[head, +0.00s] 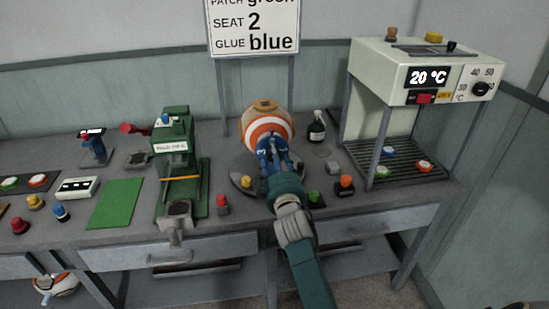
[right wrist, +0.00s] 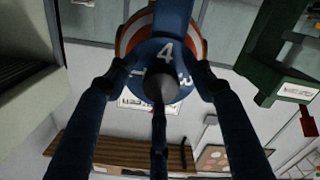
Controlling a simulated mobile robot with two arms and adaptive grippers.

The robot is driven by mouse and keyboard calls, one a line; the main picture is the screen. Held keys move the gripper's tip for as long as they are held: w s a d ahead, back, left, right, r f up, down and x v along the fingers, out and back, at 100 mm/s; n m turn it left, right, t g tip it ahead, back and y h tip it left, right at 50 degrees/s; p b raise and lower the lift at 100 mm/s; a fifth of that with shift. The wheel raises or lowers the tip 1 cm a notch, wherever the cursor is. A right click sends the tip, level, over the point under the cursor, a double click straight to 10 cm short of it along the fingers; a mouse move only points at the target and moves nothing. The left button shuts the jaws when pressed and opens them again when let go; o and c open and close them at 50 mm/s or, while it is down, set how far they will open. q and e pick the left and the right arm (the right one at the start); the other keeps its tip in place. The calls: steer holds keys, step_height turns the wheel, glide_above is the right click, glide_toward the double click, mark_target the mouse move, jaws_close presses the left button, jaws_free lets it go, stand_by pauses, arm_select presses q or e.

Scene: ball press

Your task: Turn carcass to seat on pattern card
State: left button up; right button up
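The carcass (head: 268,127) is a ball with orange and white bands and a tan top. It sits on a grey round stand (head: 241,176) on the bench. Its blue numbered face shows in the right wrist view (right wrist: 166,52), with 4 uppermost, 3 at right and part of a 1 at left. The pattern card (head: 254,30) reads "SEAT 2", "GLUE blue" and a partly cut-off "PATCH green". My right gripper (head: 272,149) is at the blue face, its fingers spread apart around it (right wrist: 162,72). Whether they grip is unclear. My left gripper is out of view.
A green press (head: 174,150) stands left of the carcass. A dark bottle (head: 317,128) stands close at right, then a heater cabinet (head: 400,65) reading 20 °C. Red (head: 222,203) and orange (head: 345,184) buttons sit near the front edge. A green mat (head: 115,203) lies left.

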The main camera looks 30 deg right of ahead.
steer(key=v, duration=0.7)
steer(key=shift+s, duration=0.25)
steer(key=shift+a, duration=0.1)
